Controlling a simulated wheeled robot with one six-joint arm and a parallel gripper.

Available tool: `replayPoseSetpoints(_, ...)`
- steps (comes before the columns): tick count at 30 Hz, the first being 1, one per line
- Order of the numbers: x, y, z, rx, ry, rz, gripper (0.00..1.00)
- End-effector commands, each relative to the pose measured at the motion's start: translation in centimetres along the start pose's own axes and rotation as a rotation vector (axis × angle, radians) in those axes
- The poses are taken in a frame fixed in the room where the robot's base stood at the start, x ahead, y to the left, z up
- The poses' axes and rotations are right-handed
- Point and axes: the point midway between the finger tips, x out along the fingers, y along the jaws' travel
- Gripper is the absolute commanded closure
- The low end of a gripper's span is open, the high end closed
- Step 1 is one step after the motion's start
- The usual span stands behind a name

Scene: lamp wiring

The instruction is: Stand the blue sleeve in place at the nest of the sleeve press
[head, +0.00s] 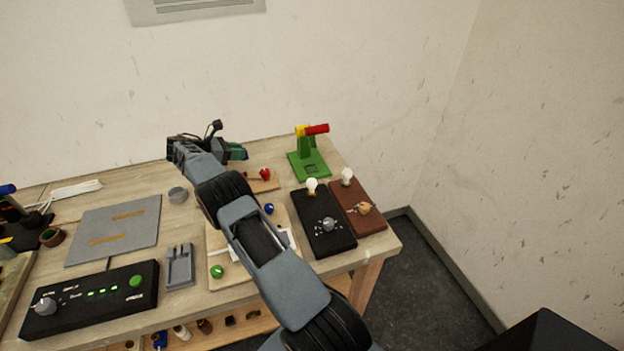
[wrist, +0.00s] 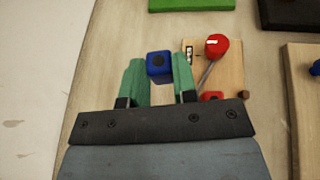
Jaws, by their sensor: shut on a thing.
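The blue sleeve (wrist: 158,62) is a small block with a dark round opening in its upper face. My gripper (wrist: 158,78) is shut on it, with a green fingertip on either side. In the head view my gripper (head: 238,152) is at the back of the table, with a bit of the blue sleeve (head: 245,155) at its tip. A green press (head: 310,162) with a red handle stands to the right of my gripper, apart from it. Its base has a dark square spot. In the wrist view only the edge of its green base (wrist: 190,4) shows, at the top.
A small wooden board (wrist: 222,75) with a red-balled lever (wrist: 216,45) lies close right of the sleeve. A black lamp box (head: 325,225) and a brown one (head: 358,207) stand right of my arm. A grey mat (head: 115,228) lies left. The wall is close behind.

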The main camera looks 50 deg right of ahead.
Motion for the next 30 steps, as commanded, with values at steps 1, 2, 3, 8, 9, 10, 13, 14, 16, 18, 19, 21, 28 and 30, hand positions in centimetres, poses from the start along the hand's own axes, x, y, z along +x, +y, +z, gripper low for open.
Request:
replayPoseSetpoints(1,1.6,0.1,-0.5,0.019,0.0,-0.035,0.96)
replayPoseSetpoints(2,2.1,0.1,-0.4,0.025,0.0,-0.054,0.96)
replayPoseSetpoints(3,2.9,0.0,-0.2,0.036,0.0,-0.075,0.96)
replayPoseSetpoints(8,5.0,-0.2,0.2,0.061,0.0,-0.135,0.96)
replayPoseSetpoints(9,5.3,-0.3,0.3,0.064,0.0,-0.145,0.96)
replayPoseSetpoints(10,5.5,-0.4,0.4,0.066,0.0,-0.15,0.96)
replayPoseSetpoints(13,6.3,-0.6,0.8,0.071,-0.001,-0.163,0.96)
replayPoseSetpoints(14,6.5,-0.7,0.9,0.073,-0.002,-0.164,0.96)
replayPoseSetpoints(16,7.0,-1.0,1.2,0.073,-0.002,-0.165,0.96)
replayPoseSetpoints(18,7.6,-1.4,1.4,0.072,-0.002,-0.165,0.96)
replayPoseSetpoints(19,7.8,-1.7,1.5,0.072,-0.002,-0.166,0.96)
replayPoseSetpoints(21,8.4,-2.3,1.7,0.072,0.0,-0.166,0.96)
replayPoseSetpoints(28,12.6,-5.2,3.6,0.073,-0.001,-0.168,0.96)
replayPoseSetpoints(30,14.0,-6.2,4.3,0.074,0.0,-0.167,0.96)
